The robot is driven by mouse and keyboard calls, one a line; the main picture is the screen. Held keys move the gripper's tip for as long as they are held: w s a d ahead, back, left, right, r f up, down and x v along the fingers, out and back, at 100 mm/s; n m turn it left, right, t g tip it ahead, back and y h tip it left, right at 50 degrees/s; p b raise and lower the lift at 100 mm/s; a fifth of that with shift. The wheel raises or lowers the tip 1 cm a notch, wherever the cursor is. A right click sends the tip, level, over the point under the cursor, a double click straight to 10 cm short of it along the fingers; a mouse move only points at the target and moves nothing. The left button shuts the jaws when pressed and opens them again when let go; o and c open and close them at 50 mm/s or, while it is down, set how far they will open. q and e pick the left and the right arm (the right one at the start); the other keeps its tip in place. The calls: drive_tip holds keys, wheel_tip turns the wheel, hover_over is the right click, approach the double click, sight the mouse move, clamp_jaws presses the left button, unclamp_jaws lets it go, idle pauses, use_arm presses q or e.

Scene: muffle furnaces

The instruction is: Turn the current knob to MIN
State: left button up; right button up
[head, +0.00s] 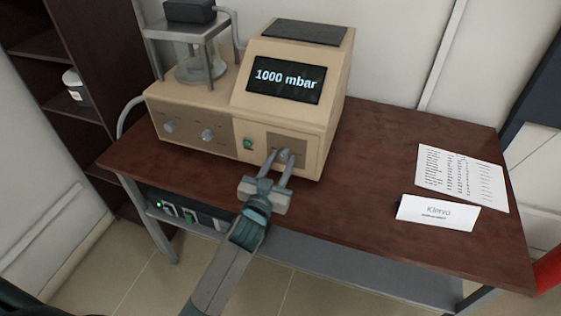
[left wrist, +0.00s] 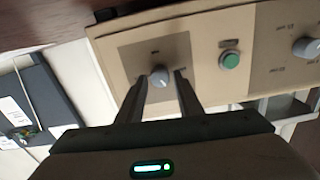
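A beige machine (head: 233,122) with a screen reading 1000 mbar stands on the brown table. A grey round knob (head: 285,155) sits on a darker panel at the right of its front; it also shows in the left wrist view (left wrist: 158,76). My left gripper (head: 279,158) is at this knob. In the left wrist view its two fingers (left wrist: 160,80) are apart on either side of the knob, with small gaps visible. The knob labels are too blurred to read, so I cannot tell which is the current knob. My right gripper is not in view.
Two more knobs (head: 207,135) are on the machine's left front, and a green button (head: 248,143) is beside the right panel. A glass vessel (head: 200,62) stands on top left. A name card (head: 437,212) and a printed sheet (head: 462,177) lie at the table's right.

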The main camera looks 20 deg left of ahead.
use_arm(q)
drive_tip(key=c, duration=0.6)
drive_tip(key=shift+c, duration=0.2)
drive_tip(key=shift+n, duration=0.4)
drive_tip(key=shift+n+p, duration=0.3)
drive_tip(key=shift+n, duration=0.2)
drive_tip(key=n+p, duration=0.1)
drive_tip(key=n, duration=0.3)
drive_tip(key=shift+r, duration=0.1)
drive_tip(key=n+p, duration=0.1)
drive_tip(key=n, duration=0.2)
drive_tip(key=shift+n, duration=0.3)
drive_tip(key=shift+a+n+p, duration=0.1)
drive_tip(key=shift+n+p, duration=0.5)
drive_tip(key=shift+n, duration=0.7)
